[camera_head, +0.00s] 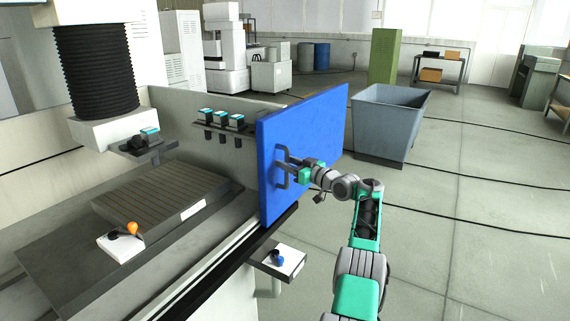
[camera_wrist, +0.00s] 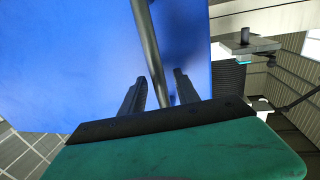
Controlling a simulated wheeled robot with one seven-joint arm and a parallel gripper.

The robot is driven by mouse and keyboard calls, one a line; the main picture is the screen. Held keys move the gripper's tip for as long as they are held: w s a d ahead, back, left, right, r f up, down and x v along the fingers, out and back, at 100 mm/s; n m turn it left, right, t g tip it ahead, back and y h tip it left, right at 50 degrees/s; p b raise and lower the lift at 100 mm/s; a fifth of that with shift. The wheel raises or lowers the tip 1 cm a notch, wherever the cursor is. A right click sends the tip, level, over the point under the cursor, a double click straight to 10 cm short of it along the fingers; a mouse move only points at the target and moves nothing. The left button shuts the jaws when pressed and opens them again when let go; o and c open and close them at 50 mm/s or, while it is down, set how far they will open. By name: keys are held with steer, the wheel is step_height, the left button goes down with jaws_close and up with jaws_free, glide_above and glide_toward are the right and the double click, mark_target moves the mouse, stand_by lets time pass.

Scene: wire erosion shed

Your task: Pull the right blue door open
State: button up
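The blue door (camera_head: 318,125) is a tall flat panel standing upright on the right side of the machine in the head view. It fills most of the wrist view (camera_wrist: 60,50). A dark bar handle (camera_head: 279,170) is on its face. My gripper (camera_head: 291,164) is at this handle, reaching in from the right. In the wrist view the handle bar (camera_wrist: 149,45) runs between my two fingers (camera_wrist: 160,85), with a visible gap on each side. The gripper is open around the bar. Only one blue door shows.
A small shelf with a blue knob (camera_head: 279,259) juts out below the door. The machine bed (camera_head: 160,200) lies left of it. A grey bin (camera_head: 385,140) stands behind the door to the right. The floor at right is mostly clear, with dark cables across it.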

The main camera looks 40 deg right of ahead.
steer(key=s+d+b, duration=0.1)
steer(key=s+b, duration=0.1)
steer(key=s, duration=0.5)
steer(key=shift+s+d, duration=0.2)
steer(key=shift+s, duration=0.15)
